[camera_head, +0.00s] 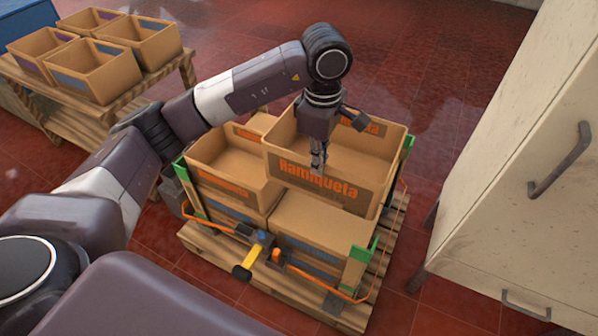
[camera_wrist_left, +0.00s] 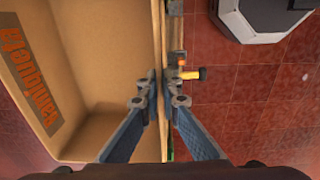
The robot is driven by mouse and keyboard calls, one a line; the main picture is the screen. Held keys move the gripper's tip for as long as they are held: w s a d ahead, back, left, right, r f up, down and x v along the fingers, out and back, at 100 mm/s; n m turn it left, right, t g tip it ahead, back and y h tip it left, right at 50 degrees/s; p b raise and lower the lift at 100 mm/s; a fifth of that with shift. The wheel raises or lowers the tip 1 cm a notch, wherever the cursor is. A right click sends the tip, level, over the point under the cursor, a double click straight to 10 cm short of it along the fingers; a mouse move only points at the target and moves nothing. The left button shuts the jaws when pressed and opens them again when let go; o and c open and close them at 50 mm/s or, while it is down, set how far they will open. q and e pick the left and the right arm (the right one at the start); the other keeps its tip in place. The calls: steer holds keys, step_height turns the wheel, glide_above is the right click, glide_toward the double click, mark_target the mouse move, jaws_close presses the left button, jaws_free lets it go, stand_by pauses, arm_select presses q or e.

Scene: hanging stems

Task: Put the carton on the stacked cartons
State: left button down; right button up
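An open tan carton with an orange "Ramiqueta" label (camera_head: 318,181) is above the right part of the stacked cartons (camera_head: 318,222) on a wooden pallet. Its lower edge lies behind the front edge of the stack; I cannot tell whether it touches the cartons below. My left gripper (camera_head: 318,168) reaches down over its near wall. In the left wrist view, the fingers (camera_wrist_left: 159,82) close on both sides of the carton's wall (camera_wrist_left: 110,75), gripping it. Another open carton (camera_head: 228,178) stands on the left of the stack. My right gripper is in no view.
Orange straps with a yellow-handled ratchet (camera_head: 245,268) and green corner guards (camera_head: 361,262) edge the pallet (camera_head: 335,308). A pale cabinet (camera_head: 510,170) stands to the right. A wooden table (camera_head: 85,125) with several open cartons is at the upper left. Red tiled floor lies between.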

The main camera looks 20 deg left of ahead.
arm_select(q)
steer(key=shift+f, duration=0.3)
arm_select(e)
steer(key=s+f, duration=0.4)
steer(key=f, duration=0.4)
arm_select(q)
step_height(320, 180, down, 20)
steer(key=b, duration=0.2)
steer(key=shift+r, duration=0.25)
steer(key=c, duration=2.5)
jaws_free()
steer(key=o, duration=0.3)
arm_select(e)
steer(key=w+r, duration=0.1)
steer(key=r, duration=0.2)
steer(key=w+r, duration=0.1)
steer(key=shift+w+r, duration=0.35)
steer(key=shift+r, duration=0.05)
arm_select(q)
steer(key=shift+o, duration=0.2)
steer(key=shift+r, duration=0.1)
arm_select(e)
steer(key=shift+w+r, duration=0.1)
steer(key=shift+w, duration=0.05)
